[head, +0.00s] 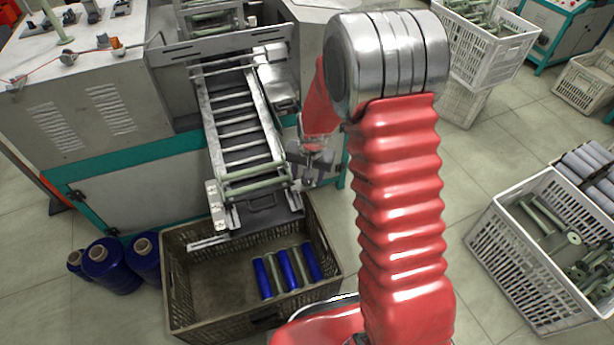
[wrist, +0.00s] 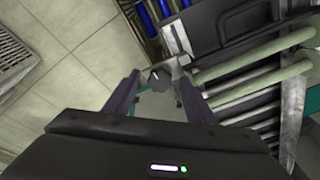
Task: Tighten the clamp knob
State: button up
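My gripper (wrist: 157,82) shows in the wrist view with its two dark fingers spread apart. A small dark grey clamp knob (wrist: 160,77) sits between the fingertips, on a metal bracket at the chute's side. A gap shows between the left finger and the knob; the right finger is closer, and I cannot tell whether it touches. In the head view my gripper (head: 314,172) is beside the lower right end of the sloping chute (head: 237,120). There the knob cannot be made out behind my gripper.
Green bobbins (head: 255,180) lie across the chute's lower end. Below it a dark crate (head: 205,305) holds several blue and green bobbins. Blue yarn cones (head: 110,267) stand left of the crate. A white crate (head: 495,225) is at right. Floor is clear between.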

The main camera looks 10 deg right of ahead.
aim_at(309, 184)
jog(key=shift+r, duration=0.1)
jog(key=shift+s+d+r, duration=0.1)
jog(key=shift+s+r, duration=0.15)
jog(key=shift+r, duration=1)
jog(key=shift+s+a+r, duration=0.1)
jog(key=shift+s+r, duration=0.2)
jog(key=shift+r, duration=1)
jog(key=shift+s+d+r, duration=0.1)
jog(key=shift+s+r, duration=0.15)
jog(key=shift+r, duration=1)
jog(key=s+r+n+t, duration=0.3)
jog(key=s+r+n, duration=0.2)
jog(key=s+r, duration=1.8)
jog(key=s, duration=0.4)
jog(key=shift+d+r+n, duration=0.15)
jog(key=shift+n, duration=0.15)
